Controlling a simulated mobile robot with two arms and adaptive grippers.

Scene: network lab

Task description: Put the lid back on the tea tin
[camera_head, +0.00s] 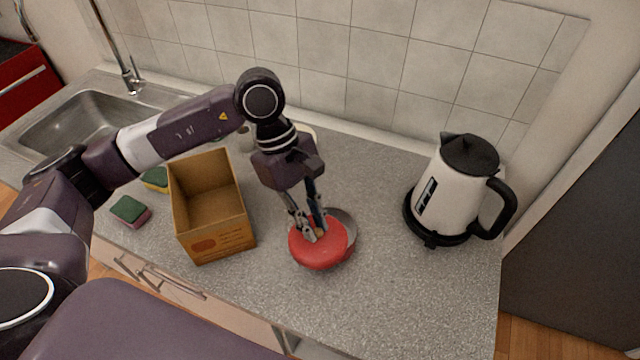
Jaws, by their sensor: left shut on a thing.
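The red round lid (320,252) has a small light-brown knob on top. My left gripper (314,236) points down and is shut on this knob. A greyish round thing (347,222), which seems to be the tea tin, shows behind and to the right of the lid. The lid hides most of it, and I cannot tell whether the two touch. My right gripper is not in view.
An open, empty-looking cardboard box (212,205) stands left of the lid. Two sponges, one green and pink (130,211) and one yellow and green (156,179), lie beside it. A white kettle (455,190) stands at right. The sink (85,125) is at far left. The front right counter is clear.

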